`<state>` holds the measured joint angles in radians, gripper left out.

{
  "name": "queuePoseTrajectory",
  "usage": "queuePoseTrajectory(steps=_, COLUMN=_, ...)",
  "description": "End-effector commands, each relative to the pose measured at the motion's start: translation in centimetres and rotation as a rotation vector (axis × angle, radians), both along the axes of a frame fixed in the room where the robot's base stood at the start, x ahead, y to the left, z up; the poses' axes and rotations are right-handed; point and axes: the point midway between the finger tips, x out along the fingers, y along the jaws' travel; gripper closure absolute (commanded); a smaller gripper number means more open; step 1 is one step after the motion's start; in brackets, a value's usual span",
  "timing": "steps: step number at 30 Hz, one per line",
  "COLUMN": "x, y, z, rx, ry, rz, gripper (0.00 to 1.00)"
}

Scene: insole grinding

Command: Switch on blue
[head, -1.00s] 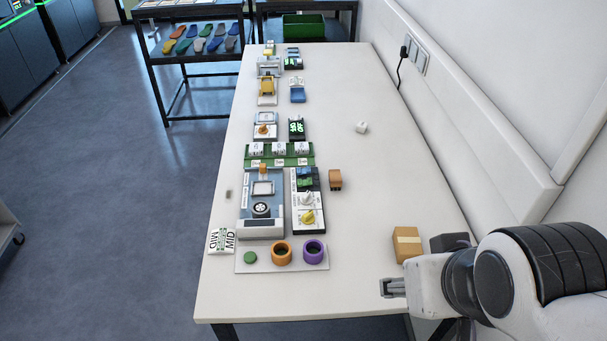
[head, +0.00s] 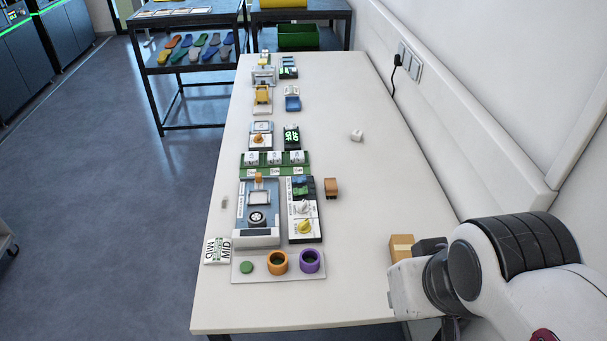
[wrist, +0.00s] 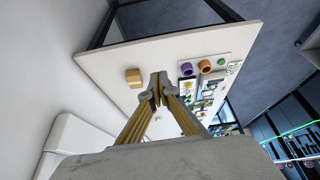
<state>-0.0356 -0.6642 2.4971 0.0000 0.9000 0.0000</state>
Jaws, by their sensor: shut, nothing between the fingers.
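A small blue unit (head: 292,103) with a pale part behind it sits in the far part of the white table; its switch state is too small to tell. Nearer, a black and white control panel (head: 313,235) carries a small blue-green part (head: 300,187), a white knob (head: 302,207) and a yellow knob (head: 305,227). A blue-grey machine (head: 241,205) stands left of it. In the wrist view my gripper (wrist: 157,88) is shut and empty, apart from these things. In the head view my wrist is at the table's near right and the fingers are hidden.
A tan box (head: 401,247) and a dark block stand beside my arm. Orange (head: 278,262) and purple (head: 309,261) rings and a green disc (head: 246,267) lie on a near tray. The table's right side is mostly clear, with a small white cube (head: 356,135).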

Motion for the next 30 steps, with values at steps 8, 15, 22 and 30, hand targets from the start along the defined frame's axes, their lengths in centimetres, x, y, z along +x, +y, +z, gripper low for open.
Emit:
queuePoseTrajectory(steps=8, x=1.5, y=0.5, z=-1.4, rx=-0.021, ry=0.088, rz=0.039, gripper=1.0)
queuePoseTrajectory(steps=15, x=3.5, y=0.4, z=-2.3, rx=-0.069, ry=0.139, rz=0.08, gripper=1.0)
queuePoseTrajectory(steps=22, x=5.9, y=0.2, z=-3.0, rx=-0.121, ry=0.171, rz=0.111, gripper=1.0)
queuePoseTrajectory(steps=30, x=9.2, y=-0.1, z=-4.0, rx=-0.183, ry=0.19, rz=0.131, gripper=1.0)
